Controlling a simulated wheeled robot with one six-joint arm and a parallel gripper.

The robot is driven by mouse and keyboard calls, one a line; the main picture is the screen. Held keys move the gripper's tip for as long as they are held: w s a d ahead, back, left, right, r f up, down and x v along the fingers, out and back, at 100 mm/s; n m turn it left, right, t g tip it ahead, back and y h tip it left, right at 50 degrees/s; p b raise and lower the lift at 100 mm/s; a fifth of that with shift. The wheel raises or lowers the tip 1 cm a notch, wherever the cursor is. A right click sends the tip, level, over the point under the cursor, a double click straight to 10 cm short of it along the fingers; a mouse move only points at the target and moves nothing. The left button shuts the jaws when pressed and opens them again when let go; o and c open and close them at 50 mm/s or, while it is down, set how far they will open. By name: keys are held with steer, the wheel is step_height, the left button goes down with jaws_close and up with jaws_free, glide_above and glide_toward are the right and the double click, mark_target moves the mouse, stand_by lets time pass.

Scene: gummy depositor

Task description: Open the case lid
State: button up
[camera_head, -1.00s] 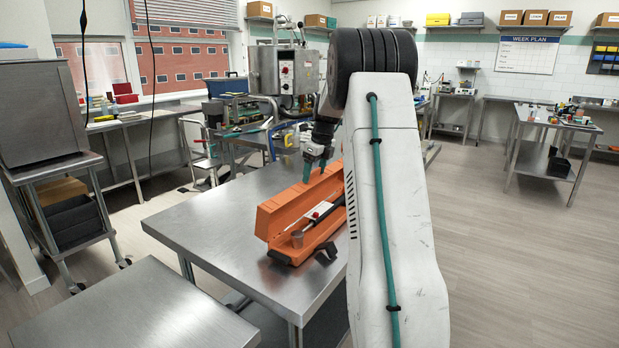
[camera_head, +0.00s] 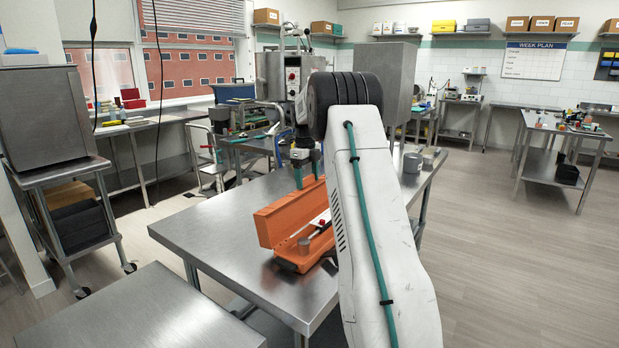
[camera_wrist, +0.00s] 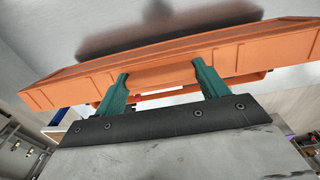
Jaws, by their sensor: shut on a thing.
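The orange case stands on the steel table, its lid (camera_head: 287,213) raised up along the left side of its base (camera_head: 300,262). In the base I see a grey cylinder (camera_head: 304,246) and a white piece with a red spot (camera_head: 320,221); my arm hides the right part. My gripper (camera_head: 307,172) is at the far end of the lid, fingers pointing down. In the wrist view, the green fingertips (camera_wrist: 160,78) are shut on the orange lid (camera_wrist: 165,62), which runs across the picture.
The steel table (camera_head: 215,225) is bare to the left of the case. A lower steel table (camera_head: 140,310) is at the front left, and a steel machine (camera_head: 275,75) stands behind.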

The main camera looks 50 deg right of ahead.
steer(key=shift+w, duration=0.1)
steer(key=o, duration=1.4)
steer(key=shift+a, duration=0.1)
steer(key=shift+r, duration=0.3)
steer(key=r, duration=0.7)
steer(key=shift+w, duration=0.25)
